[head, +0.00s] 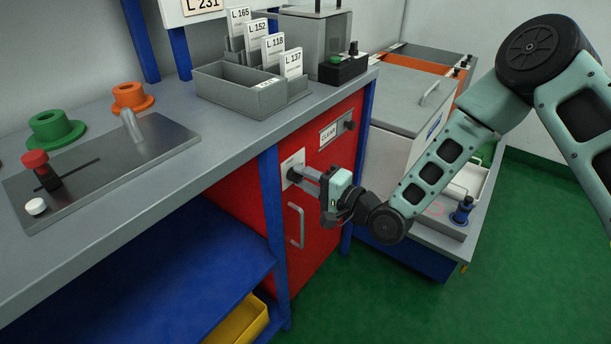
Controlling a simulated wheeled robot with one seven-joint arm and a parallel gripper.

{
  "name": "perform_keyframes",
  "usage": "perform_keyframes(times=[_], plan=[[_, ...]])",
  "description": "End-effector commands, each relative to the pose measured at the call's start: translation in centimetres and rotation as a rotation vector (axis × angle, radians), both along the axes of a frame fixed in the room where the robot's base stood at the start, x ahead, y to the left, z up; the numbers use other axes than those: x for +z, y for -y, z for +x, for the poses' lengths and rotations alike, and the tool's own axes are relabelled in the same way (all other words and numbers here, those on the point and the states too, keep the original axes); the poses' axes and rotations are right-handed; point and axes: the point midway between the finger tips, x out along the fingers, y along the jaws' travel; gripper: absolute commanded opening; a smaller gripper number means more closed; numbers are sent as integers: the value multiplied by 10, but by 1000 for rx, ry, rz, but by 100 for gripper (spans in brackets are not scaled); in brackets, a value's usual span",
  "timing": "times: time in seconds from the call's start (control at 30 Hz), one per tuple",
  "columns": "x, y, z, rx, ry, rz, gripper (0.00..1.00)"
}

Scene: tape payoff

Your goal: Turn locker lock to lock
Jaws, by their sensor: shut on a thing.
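The red locker (325,220) is set under the grey workbench. Its lock has a pale plate (289,165) on the left side of the red front, above a vertical grey bar handle (296,226). My gripper (297,173) reaches in from the right and is shut on the lock at that plate. The fingers hide the lock's turning part, so I cannot tell its angle. A label reading "CLEAN" (329,134) and a black knob (350,125) sit higher on the front, to the right.
The bench top (190,165) holds a grey plate with a red-knobbed lever (36,163), green and orange flanged rings, and a card tray (240,92). A blue post (272,230) stands just left of the locker. Grey equipment (400,120) stands behind my arm. Green floor is clear at front right.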

Motion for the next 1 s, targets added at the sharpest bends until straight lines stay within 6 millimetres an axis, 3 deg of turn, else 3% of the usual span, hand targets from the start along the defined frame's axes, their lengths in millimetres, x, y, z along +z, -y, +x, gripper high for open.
perform_keyframes(times=[0.7,0.73,1.0], plan=[[0,0,0,1,-60,47,6],[-1,0,0,1,-59,46,34],[-1,0,0,1,-59,45,34]])
